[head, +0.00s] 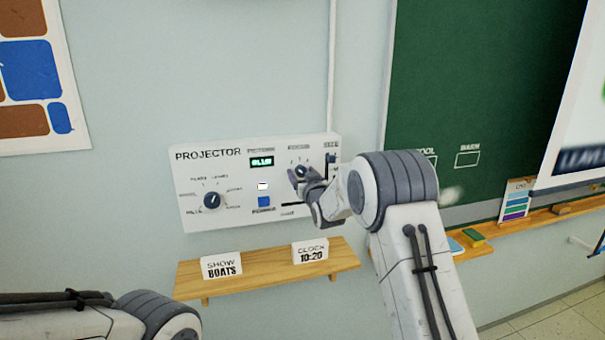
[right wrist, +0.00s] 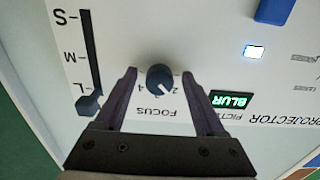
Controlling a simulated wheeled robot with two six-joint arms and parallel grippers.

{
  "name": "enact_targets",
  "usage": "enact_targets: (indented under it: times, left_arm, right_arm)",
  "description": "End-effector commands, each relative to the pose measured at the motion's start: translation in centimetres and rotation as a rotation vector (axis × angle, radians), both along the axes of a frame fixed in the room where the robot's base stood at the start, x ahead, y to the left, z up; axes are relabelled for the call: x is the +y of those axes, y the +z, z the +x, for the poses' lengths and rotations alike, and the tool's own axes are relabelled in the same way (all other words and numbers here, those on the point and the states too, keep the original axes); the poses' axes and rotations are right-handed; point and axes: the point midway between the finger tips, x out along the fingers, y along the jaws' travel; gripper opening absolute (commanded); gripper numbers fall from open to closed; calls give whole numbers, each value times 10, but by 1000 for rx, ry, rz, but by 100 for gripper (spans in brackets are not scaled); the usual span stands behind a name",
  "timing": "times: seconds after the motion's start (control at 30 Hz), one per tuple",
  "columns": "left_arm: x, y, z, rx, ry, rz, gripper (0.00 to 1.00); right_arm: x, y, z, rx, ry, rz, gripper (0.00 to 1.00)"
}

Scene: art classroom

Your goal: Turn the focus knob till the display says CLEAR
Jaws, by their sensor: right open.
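The white projector panel (head: 240,160) is on the wall. Its green-lit display (head: 262,161) reads BLUR, and the same display shows upside down in the right wrist view (right wrist: 231,100). The focus knob (right wrist: 160,78) is dark and round, with a white pointer line toward the lower right in the right wrist view. My right gripper (right wrist: 160,72) is open, with one finger on each side of the focus knob; gaps show between the fingers and the knob. In the head view the right gripper (head: 300,177) partly covers the knob. My left gripper is out of view.
A larger mode knob (head: 213,200), a blue button (head: 264,202) and a size slider (right wrist: 89,102) share the panel. A wooden shelf (head: 268,273) below holds SHOW BOATS (head: 221,267) and CLOCK 10:20 (head: 310,252) cards. A green chalkboard (head: 470,100) is right.

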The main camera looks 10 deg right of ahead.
Motion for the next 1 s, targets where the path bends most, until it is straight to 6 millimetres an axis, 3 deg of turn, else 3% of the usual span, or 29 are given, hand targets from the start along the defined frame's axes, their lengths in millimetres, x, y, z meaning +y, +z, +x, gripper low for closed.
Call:
enact_targets:
  times: [0.07,0.23,0.27,0.57,1.0]
  left_arm:
    - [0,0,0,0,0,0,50]
    - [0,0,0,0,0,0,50]
    - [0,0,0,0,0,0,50]
    - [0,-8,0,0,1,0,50]
    - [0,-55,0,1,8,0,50]
  right_arm:
    - [0,0,0,0,0,0,68]
    - [0,0,0,0,0,0,3]
    - [0,0,0,0,0,0,0]
    - [0,-2,-1,0,0,32,0]
    - [1,-4,-1,7,1,327,0]
